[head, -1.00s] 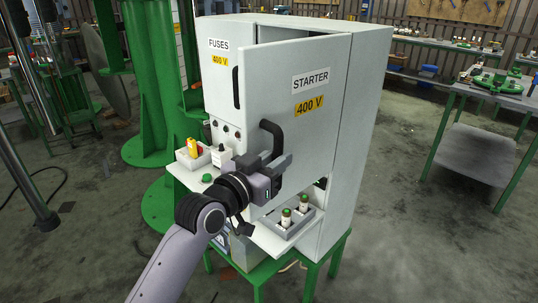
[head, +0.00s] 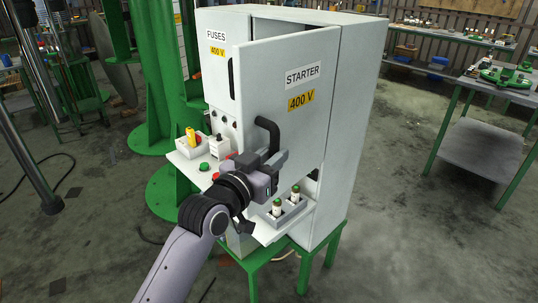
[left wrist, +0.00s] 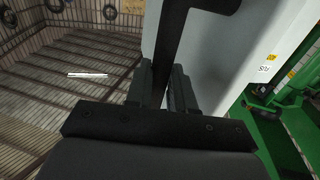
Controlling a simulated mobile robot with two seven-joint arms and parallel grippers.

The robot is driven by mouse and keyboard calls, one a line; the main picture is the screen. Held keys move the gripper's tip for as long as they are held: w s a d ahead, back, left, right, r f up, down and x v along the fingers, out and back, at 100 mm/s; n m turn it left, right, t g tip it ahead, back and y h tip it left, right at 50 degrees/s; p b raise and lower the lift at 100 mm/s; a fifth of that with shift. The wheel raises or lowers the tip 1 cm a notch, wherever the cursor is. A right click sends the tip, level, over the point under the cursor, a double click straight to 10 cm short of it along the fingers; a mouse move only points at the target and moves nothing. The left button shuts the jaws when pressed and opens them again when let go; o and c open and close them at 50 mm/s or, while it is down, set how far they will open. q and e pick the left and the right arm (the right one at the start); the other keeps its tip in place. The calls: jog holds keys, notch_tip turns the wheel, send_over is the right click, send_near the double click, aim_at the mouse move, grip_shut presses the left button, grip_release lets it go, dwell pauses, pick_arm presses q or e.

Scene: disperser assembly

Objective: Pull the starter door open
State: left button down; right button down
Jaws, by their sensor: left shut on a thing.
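The starter door (head: 290,110) is a light grey panel labelled STARTER 400 V. It stands partly open, its left edge swung out from the cabinet (head: 345,120) and a dark gap showing along its top. Its black bar handle (head: 268,128) is on the lower left of the door. My left gripper (head: 275,168) is shut on the lower part of this handle. In the left wrist view the handle (left wrist: 178,40) runs between the two fingers (left wrist: 161,85). My right gripper is in neither view.
A shelf with a green button (head: 204,166) and a yellow-red switch (head: 193,138) juts out at the left. Two small bottle-like parts sit in a grey tray (head: 292,214) below the door. A green-legged table (head: 490,88) stands at right. Floor in front is clear.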

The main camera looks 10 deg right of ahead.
pick_arm(q)
jog(key=shift+d+r, duration=0.2)
jog(key=shift+r, duration=0.3)
jog(key=c, duration=1.1)
grip_release()
jog(key=shift+w+d+f, duration=0.4)
jog(key=shift+b+v, duration=0.5)
jog(key=shift+v, duration=3.25)
